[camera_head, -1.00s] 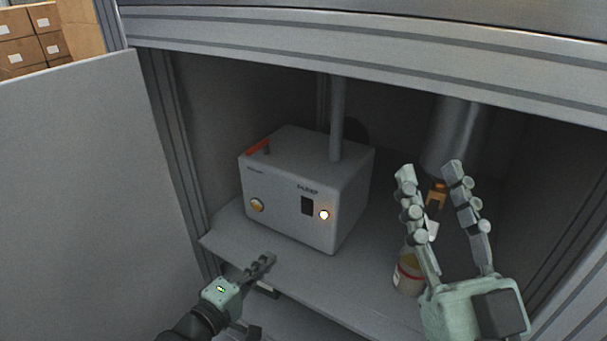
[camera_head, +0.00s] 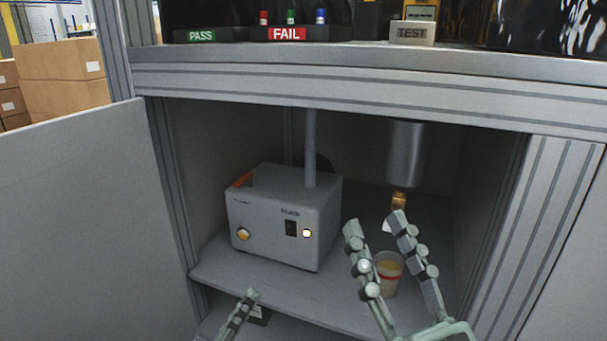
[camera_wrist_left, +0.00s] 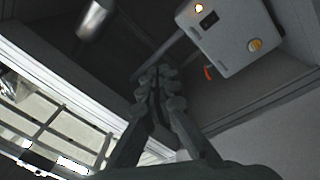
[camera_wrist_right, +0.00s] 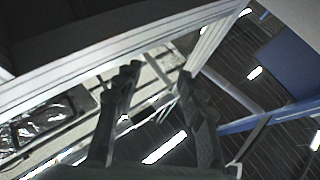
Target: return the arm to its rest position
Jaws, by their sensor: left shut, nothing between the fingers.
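My left gripper (camera_head: 240,312) shows at the bottom of the head view, in front of the cabinet shelf. Its fingers are together and empty, as the left wrist view (camera_wrist_left: 158,85) also shows. My right gripper (camera_head: 372,222) is in front of the cabinet opening at the right. Its two fingers stand apart with nothing gripped between them. The right wrist view shows the open fingers (camera_wrist_right: 158,75) against the ceiling and the bench edge.
A grey pump box (camera_head: 285,220) with a lit button stands on the cabinet shelf (camera_head: 240,284). A cup with a red band (camera_head: 389,275) stands behind my right fingers, below a metal cylinder (camera_head: 405,155). An open door (camera_head: 90,220) is at left. PASS and FAIL trays (camera_head: 290,34) sit above.

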